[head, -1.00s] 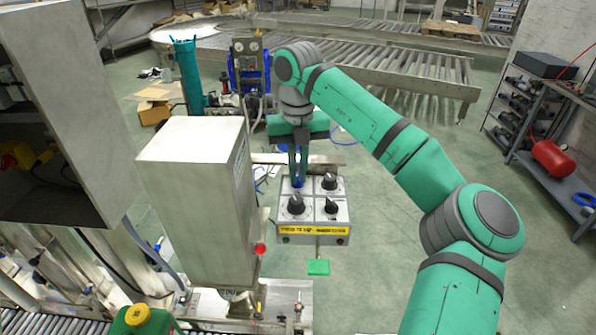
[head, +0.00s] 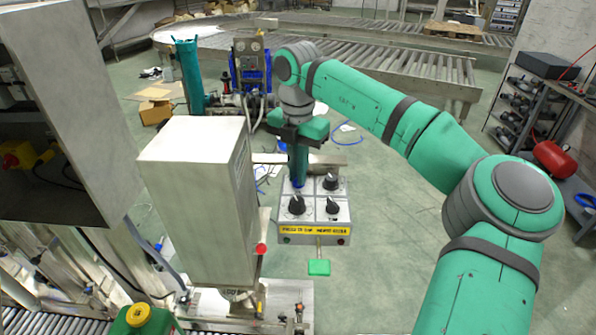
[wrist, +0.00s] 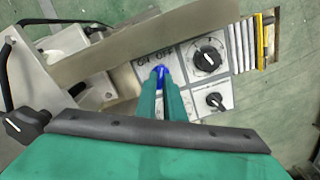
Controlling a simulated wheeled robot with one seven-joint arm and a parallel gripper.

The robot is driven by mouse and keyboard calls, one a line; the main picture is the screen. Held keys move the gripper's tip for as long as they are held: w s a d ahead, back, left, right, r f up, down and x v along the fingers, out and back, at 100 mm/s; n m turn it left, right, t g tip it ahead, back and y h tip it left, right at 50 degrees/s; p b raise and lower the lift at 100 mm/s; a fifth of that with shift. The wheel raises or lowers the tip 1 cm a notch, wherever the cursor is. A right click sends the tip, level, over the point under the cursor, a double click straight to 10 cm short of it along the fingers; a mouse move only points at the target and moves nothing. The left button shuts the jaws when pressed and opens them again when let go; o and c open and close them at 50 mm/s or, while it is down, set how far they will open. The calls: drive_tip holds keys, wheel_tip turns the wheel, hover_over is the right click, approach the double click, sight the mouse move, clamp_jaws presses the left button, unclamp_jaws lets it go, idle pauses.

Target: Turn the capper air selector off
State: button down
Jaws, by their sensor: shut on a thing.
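The control box (head: 314,219) stands in the middle of the head view, with a yellow label strip on its front. Its top carries several black knobs and, at the back left, a small blue selector (wrist: 160,71). I take the blue one as the capper air selector. "ON OFF" is printed beside it in the wrist view. My gripper (head: 298,181) points down from above and its green fingers are shut on the blue selector; the fingertips also show in the wrist view (wrist: 161,82). The fingers cover most of the selector, so I cannot tell which mark it points to.
Black knobs (head: 297,204) (head: 331,206) (head: 330,182) sit close to my fingers. A tall steel cabinet (head: 192,205) stands just left of the box. A green pad (head: 319,267) sticks out in front. The floor to the right is open.

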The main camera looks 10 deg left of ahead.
idle(0.4)
drive_tip(key=c, duration=1.9)
unclamp_jaws()
drive_tip(key=shift+o, duration=0.2)
drive_tip(key=shift+m, duration=0.3)
drive_tip(key=shift+r, duration=0.1)
wheel_tip(320, 180, up, 11)
drive_tip(key=shift+f, duration=0.2)
